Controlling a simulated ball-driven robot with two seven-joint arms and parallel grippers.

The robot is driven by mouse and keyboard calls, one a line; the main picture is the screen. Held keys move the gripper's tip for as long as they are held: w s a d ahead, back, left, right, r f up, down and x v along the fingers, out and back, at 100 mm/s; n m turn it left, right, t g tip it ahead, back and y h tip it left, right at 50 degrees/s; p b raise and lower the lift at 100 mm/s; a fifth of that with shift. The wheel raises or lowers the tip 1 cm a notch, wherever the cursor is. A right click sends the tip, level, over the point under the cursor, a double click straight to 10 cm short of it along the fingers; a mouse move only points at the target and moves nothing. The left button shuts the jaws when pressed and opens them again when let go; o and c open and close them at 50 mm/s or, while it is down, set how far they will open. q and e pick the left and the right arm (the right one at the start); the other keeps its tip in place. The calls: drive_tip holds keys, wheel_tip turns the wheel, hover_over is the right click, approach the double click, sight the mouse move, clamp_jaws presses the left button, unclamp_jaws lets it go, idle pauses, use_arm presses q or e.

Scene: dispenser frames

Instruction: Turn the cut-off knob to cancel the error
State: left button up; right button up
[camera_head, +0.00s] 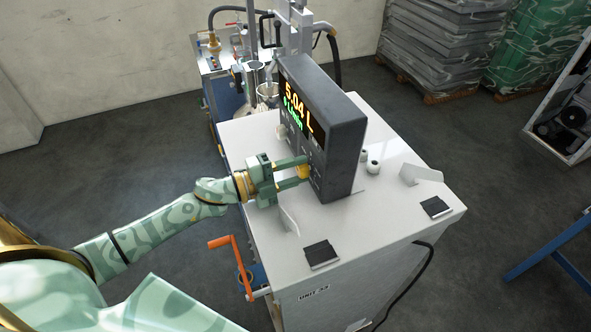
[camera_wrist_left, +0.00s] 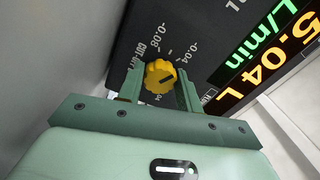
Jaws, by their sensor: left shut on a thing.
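The yellow cut-off knob (camera_wrist_left: 160,76) sits on the dark front face of the meter box (camera_head: 342,150). My left gripper (camera_head: 303,173) has its two fingers on either side of the knob and is shut on it; the knob also shows in the head view (camera_head: 303,171). The display (camera_head: 301,110) reads 5.04 L in orange, with L/min in green below. My right gripper is not in view.
The box stands on a white cabinet (camera_head: 405,235) labelled UNIT-33. Small white cylinders (camera_head: 374,167) and black pads (camera_head: 321,254) lie on its top. An orange crank handle (camera_head: 232,245) is at its left side. Metal vessels and hoses stand behind; wrapped pallets (camera_head: 445,45) are at the back right.

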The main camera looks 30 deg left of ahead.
use_arm(q)
drive_tip(key=o, duration=1)
drive_tip(key=shift+s+a+f, duration=0.1)
drive_tip(key=shift+s+a, duration=0.25)
drive_tip(key=b+v, duration=0.3)
drive_tip(key=v, duration=1.2)
drive_tip(key=shift+s+b, duration=0.15)
drive_tip(key=shift+b, duration=0.2)
drive_tip(key=shift+a, duration=0.2)
